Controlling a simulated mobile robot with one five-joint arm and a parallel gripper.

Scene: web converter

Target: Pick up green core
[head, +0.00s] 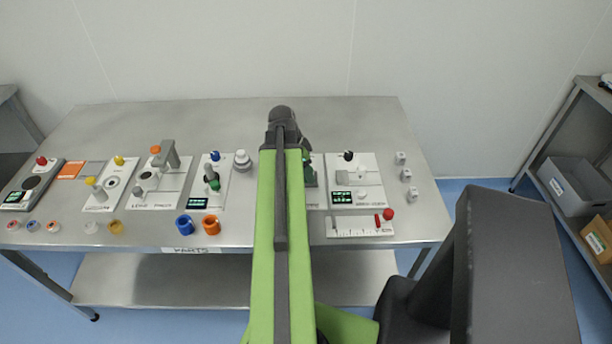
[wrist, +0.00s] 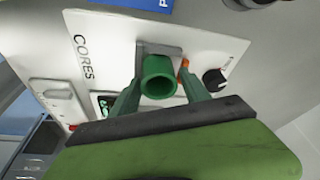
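The green core (wrist: 159,78) is a short hollow cylinder in the wrist view, standing at a grey bracket on a white panel (wrist: 110,28) lettered CORES. My gripper (wrist: 162,84) has its two green fingers on either side of the core. The right finger looks slightly apart from it; the left fingertip is close to its side, and contact there is unclear. The fingers look open around the core. In the head view my arm hides the core and most of the CORES panel, with only a bit of dark green (head: 311,178) showing beside the arm.
In the head view, a blue ring (head: 184,225) and an orange ring (head: 211,224) stand near the front edge of the metal table (head: 240,112). Other white panels with knobs flank my arm. In the wrist view a black knob (wrist: 214,80) sits right of the core.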

